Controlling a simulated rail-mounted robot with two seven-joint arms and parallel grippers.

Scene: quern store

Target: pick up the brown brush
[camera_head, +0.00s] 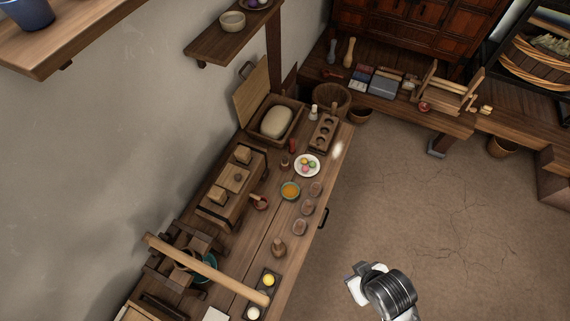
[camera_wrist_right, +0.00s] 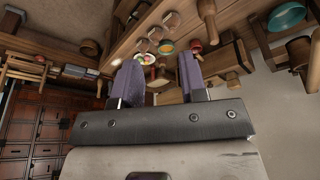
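A small brown piece with a round base and an upright handle (camera_head: 279,249) stands near the front of the long wooden table (camera_head: 262,262) in the head view. It may be the brown brush, but it is too small to be sure. My right gripper (camera_head: 358,284) is over the floor to the right of the table, apart from everything. In the right wrist view my right gripper (camera_wrist_right: 160,68) has its two purple-padded fingers spread with nothing held between them; the tabletop things show beyond them. My left gripper is not in view.
The table holds a plate with coloured balls (camera_head: 307,165), an orange-filled bowl (camera_head: 290,191), several small brown bowls (camera_head: 300,228) and a wooden press with a long beam (camera_head: 208,268). Shelves (camera_head: 236,40) hang on the left wall. The floor (camera_head: 420,200) right of the table is clear.

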